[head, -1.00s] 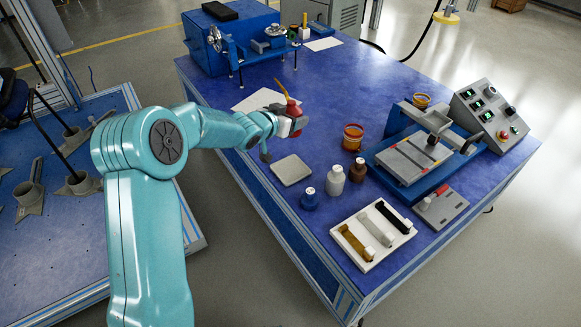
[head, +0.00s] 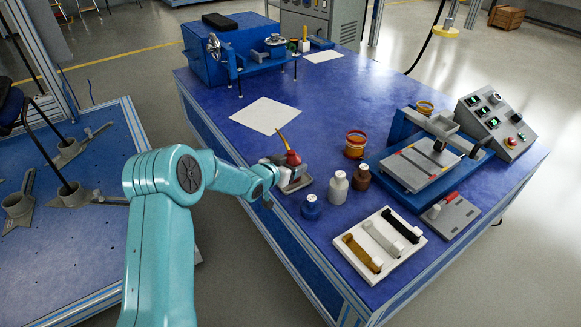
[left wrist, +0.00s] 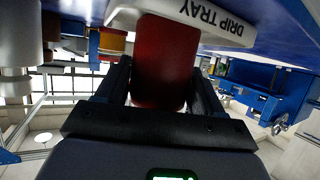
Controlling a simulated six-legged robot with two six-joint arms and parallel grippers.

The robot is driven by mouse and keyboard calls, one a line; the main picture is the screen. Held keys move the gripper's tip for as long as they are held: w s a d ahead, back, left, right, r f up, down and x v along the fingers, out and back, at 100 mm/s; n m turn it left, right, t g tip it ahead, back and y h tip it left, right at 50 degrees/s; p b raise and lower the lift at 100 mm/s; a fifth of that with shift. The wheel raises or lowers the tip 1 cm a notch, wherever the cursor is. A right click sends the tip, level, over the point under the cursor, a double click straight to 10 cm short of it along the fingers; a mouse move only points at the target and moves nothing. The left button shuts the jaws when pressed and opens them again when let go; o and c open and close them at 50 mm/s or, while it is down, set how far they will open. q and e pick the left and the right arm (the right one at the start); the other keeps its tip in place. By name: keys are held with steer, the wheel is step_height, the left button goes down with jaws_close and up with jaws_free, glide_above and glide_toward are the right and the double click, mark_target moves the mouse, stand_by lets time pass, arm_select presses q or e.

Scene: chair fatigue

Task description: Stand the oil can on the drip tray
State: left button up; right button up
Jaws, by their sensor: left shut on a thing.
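The red oil can (head: 292,158) with its thin yellow spout is held upright at the near left edge of the blue table. In the left wrist view the red can body (left wrist: 166,58) is between the two dark fingers. My left gripper (head: 282,168) is shut on it. The grey drip tray (head: 300,183) is under the can, partly hidden by the gripper. Its white lettered edge (left wrist: 212,25) shows beside the can in the left wrist view. I cannot tell whether the can's base touches the tray. My right gripper is not in view.
A blue bottle (head: 311,208), a white bottle (head: 338,188) and a brown bottle (head: 361,175) stand close right of the tray. An amber jar (head: 355,145) is behind them. A white sheet (head: 266,115) lies behind the can; the table around it is clear.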

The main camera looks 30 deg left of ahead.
arm_select(q)
steer(key=shift+r, duration=0.15)
steer(key=shift+f, duration=0.25)
steer(key=o, duration=1.4)
